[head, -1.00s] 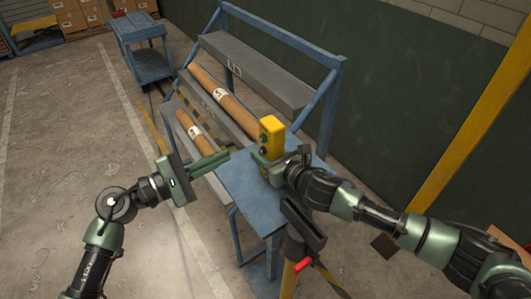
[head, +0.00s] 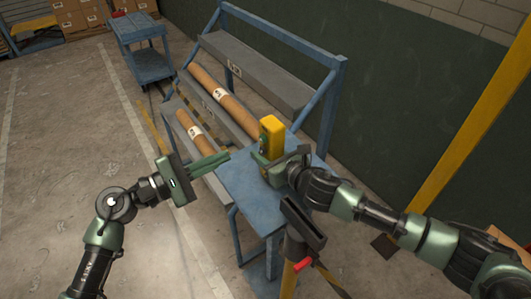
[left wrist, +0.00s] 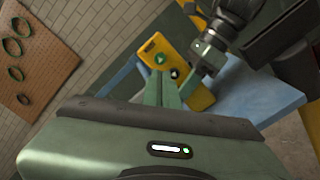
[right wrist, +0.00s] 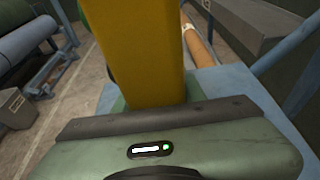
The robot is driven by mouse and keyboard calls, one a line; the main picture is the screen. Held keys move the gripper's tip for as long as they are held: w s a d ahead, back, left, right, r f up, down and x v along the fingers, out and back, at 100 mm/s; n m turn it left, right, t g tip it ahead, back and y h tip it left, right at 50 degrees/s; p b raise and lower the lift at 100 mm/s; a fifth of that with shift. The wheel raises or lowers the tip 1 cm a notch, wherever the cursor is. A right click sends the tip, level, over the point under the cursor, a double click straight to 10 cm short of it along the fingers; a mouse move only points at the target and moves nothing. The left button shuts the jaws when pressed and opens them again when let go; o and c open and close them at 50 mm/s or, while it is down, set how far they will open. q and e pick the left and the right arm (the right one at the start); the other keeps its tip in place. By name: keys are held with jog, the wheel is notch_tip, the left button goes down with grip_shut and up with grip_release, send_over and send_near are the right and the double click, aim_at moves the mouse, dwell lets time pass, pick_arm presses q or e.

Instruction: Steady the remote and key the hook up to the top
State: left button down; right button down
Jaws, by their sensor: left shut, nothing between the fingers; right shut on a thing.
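The yellow remote (head: 271,130) stands upright above the blue table in the head view. My right gripper (head: 265,165) is shut on its lower part. In the left wrist view the remote (left wrist: 155,45) shows a green and a dark button on its face. In the right wrist view its yellow body (right wrist: 138,50) rises from between the fingers. My left gripper (head: 228,155) is shut and empty; its fingertips point at the remote from the left, with a gap between in the head view. No hook is in view.
The blue table (head: 245,192) lies below the grippers. Behind it a rack (head: 256,72) holds cardboard tubes (head: 222,98). A blue cart (head: 147,58) stands at the back left. A yellow post (head: 470,125) rises at the right. The floor at left is clear.

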aim_at(263, 138)
dwell(0.5)
pick_arm(q)
notch_tip(263, 138, up, 8)
jog(key=a+n+t+y, duration=0.1)
jog(key=n+t+y, duration=0.7)
jog(key=n, duration=0.9)
notch_tip(263, 138, down, 8)
jog(key=s+n+g+y, duration=0.1)
jog(key=n+y, duration=0.3)
jog(key=n, duration=0.8)
jog(key=shift+s+d+g, duration=0.3)
jog(key=shift+d, duration=0.05)
jog(key=w+d, duration=0.5)
jog(key=d, duration=0.2)
jog(key=shift+w+d, duration=0.15)
jog(key=shift+w, duration=0.05)
